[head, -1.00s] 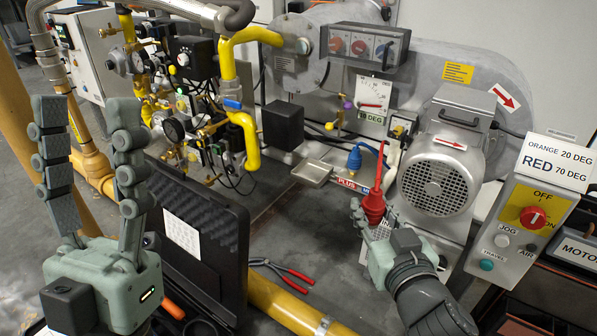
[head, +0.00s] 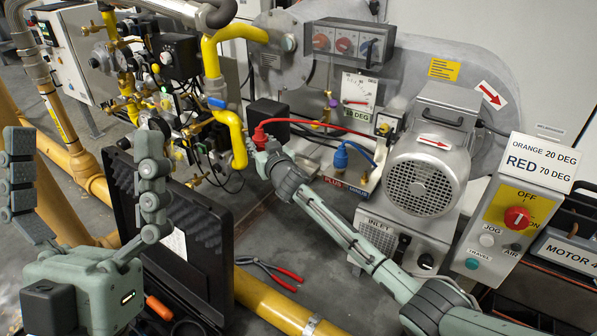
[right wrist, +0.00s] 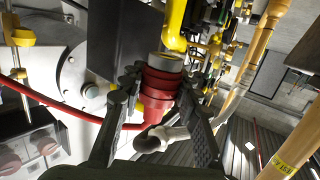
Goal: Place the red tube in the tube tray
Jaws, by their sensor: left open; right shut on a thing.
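The red tube (head: 290,121) runs to the left from the PLUS/MINUS stand (head: 345,190), and its red end fitting (head: 260,139) is at my right gripper (head: 264,158). In the right wrist view, the red ribbed fitting (right wrist: 160,92) sits between the two fingers of my right gripper (right wrist: 157,84), which is shut on it. The fitting is in front of the lower end of a yellow pipe (right wrist: 175,25); I cannot tell whether they touch. I cannot make out the tube tray; my right arm covers the floor there. My left gripper (head: 80,185) is open and empty at the left.
A blue tube fitting (head: 341,157) stands on the PLUS/MINUS stand. Yellow gas pipework (head: 235,130) and valves are close to the right gripper. An open black case (head: 215,215) and red-handled pliers (head: 285,276) are lower down. The blower motor (head: 425,180) is at the right.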

